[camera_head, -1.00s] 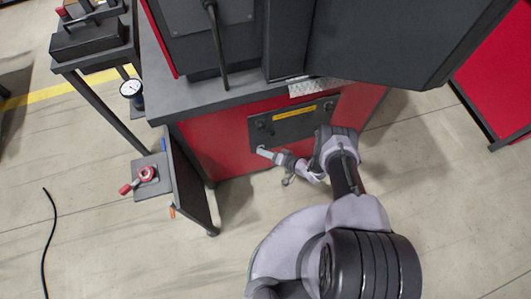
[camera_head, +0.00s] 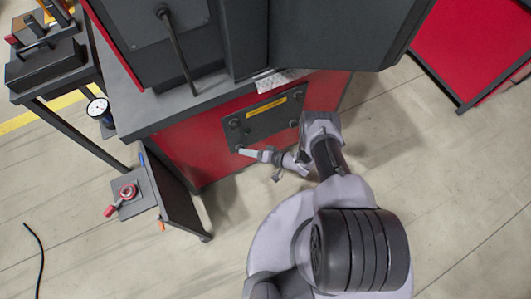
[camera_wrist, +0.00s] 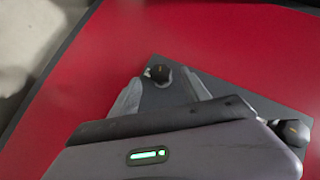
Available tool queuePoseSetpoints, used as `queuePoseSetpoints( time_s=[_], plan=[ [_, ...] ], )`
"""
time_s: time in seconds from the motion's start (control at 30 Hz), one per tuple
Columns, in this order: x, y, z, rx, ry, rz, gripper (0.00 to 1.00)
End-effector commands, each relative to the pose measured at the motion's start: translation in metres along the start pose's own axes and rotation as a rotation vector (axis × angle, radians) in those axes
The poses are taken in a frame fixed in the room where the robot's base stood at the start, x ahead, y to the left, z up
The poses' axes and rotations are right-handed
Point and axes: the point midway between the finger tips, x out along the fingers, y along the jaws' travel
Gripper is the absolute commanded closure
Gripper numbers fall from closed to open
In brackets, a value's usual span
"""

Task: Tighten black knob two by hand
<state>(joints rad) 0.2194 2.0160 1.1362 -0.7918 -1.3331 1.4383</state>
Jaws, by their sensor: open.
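A dark grey panel (camera_head: 270,122) with black knobs near its corners is set on the red front of the machine. In the wrist view, one black knob (camera_wrist: 160,73) with a small orange mark sits at the panel's corner, between my open fingertips or just beyond them. A second black knob (camera_wrist: 291,132) shows at the right, partly behind my gripper's body. My gripper (camera_wrist: 163,88) is open and empty; contact with the knob cannot be told. In the head view my gripper (camera_head: 244,152) is at the panel's lower left corner, hiding the knob there. The knob markings are too small to read.
A yellow label (camera_head: 268,107) is on the panel. The grey machine top (camera_head: 200,95) overhangs above it. At the left stand a small shelf (camera_head: 150,190) with a red-handled part (camera_head: 127,192) and a dark bench (camera_head: 80,85). The floor in front is mostly clear.

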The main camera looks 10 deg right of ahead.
Motion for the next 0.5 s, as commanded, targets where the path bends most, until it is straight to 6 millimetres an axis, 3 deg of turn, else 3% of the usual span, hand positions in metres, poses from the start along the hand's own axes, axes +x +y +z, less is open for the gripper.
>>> queuePoseSetpoints(
  time_s=[0.1, 0.3, 0.5],
  plan=[
    [-0.043, -0.004, -0.005, 0.005, 0.006, 0.004, 0.45],
    [-0.106, -0.003, -0.004, 0.004, 0.005, 0.003, 0.45],
    [-0.139, -0.001, -0.002, 0.002, 0.003, 0.002, 0.45]
  ],
)
